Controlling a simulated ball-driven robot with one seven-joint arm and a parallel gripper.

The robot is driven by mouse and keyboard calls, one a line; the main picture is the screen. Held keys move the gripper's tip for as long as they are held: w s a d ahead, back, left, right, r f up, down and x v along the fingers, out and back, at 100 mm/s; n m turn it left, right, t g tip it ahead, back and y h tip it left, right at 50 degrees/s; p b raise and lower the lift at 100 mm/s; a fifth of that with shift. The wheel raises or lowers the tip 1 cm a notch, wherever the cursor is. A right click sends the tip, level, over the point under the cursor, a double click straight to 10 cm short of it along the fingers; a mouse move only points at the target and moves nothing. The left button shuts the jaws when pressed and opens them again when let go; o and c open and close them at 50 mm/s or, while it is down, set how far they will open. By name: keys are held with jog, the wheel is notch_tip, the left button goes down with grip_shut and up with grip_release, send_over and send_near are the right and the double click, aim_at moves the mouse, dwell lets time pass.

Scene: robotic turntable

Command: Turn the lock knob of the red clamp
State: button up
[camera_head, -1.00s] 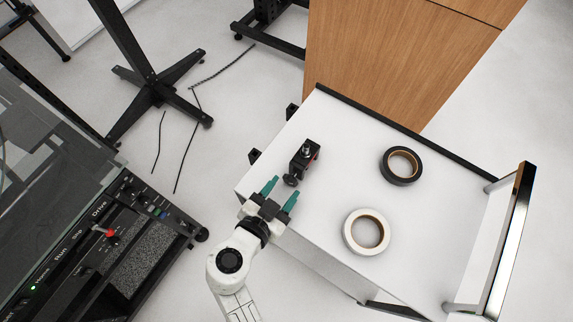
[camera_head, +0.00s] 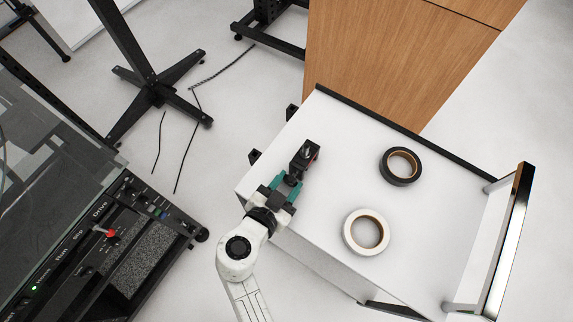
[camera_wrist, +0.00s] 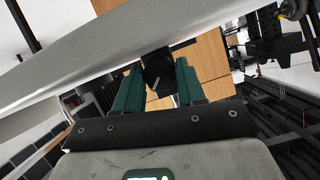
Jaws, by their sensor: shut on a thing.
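The clamp (camera_head: 306,152) stands on the white cart top. Its body looks mostly black, with a little red on its right side. Its black lock knob (camera_wrist: 158,73) shows in the wrist view between the green fingers, with a pale line on its face. My gripper (camera_head: 287,185) is at the near end of the clamp with its two green fingers shut on the knob from either side. In the head view the knob is mostly hidden between the fingers. My gripper also shows in the wrist view (camera_wrist: 158,88).
On the white cart top (camera_head: 340,130), a black tape roll (camera_head: 388,175) lies right of the clamp and a white tape roll (camera_head: 351,232) lies nearer. A wooden cabinet (camera_head: 385,60) stands behind. A black control panel (camera_head: 100,240) is at left.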

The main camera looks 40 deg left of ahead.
jog(key=shift+a+f+n+h+b, duration=0.1)
jog(key=shift+n+h+b, duration=0.4)
jog(key=shift+b, duration=0.15)
jog(key=shift+n+h, duration=0.3)
jog(key=shift+n, duration=0.2)
jog(key=o, duration=0.8)
jog(key=shift+s, duration=0.15)
jog(key=b+v, duration=0.1)
jog(key=v, duration=0.9)
jog(key=shift+s+b, duration=0.35)
